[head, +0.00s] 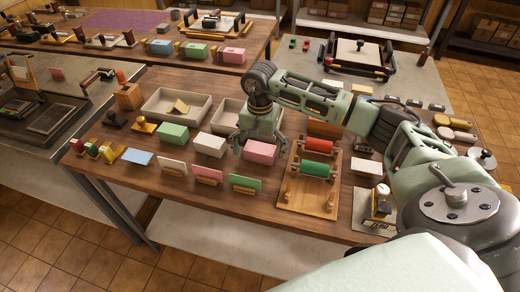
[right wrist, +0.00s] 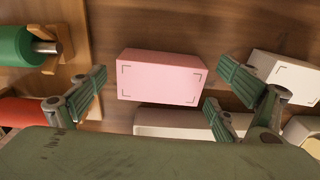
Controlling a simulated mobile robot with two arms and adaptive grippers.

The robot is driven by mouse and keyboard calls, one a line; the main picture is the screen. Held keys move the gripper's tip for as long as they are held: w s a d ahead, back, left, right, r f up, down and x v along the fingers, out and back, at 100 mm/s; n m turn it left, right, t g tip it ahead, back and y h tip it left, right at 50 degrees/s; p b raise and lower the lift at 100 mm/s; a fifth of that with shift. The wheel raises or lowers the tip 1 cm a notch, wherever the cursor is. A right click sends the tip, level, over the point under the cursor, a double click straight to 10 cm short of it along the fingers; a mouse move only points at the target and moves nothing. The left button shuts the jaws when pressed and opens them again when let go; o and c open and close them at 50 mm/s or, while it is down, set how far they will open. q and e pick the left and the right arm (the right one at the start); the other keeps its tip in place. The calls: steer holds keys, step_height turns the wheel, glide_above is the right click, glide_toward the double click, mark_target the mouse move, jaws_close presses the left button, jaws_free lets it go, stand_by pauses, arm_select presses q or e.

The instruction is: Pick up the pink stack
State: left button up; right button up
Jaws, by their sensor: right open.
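The pink stack (head: 261,152) is a pink block on the wooden table, in the middle of the head view. In the right wrist view the pink stack (right wrist: 160,76) shows its top face with dark corner marks. My right gripper (head: 257,146) is over it, pointing down. In the right wrist view the right gripper (right wrist: 160,95) has its fingers spread wide, to the left and right of the pink stack, with gaps on both sides. It holds nothing. My left gripper is not in view.
A white block (head: 209,145) and a green block (head: 173,133) stand left of the pink stack. A wooden rack with green and red rollers (head: 316,169) is close on its right. Grey trays (head: 176,106) lie behind. Small cards (head: 245,183) in wooden holders stand in front.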

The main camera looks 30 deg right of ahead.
steer(key=c, duration=1.3)
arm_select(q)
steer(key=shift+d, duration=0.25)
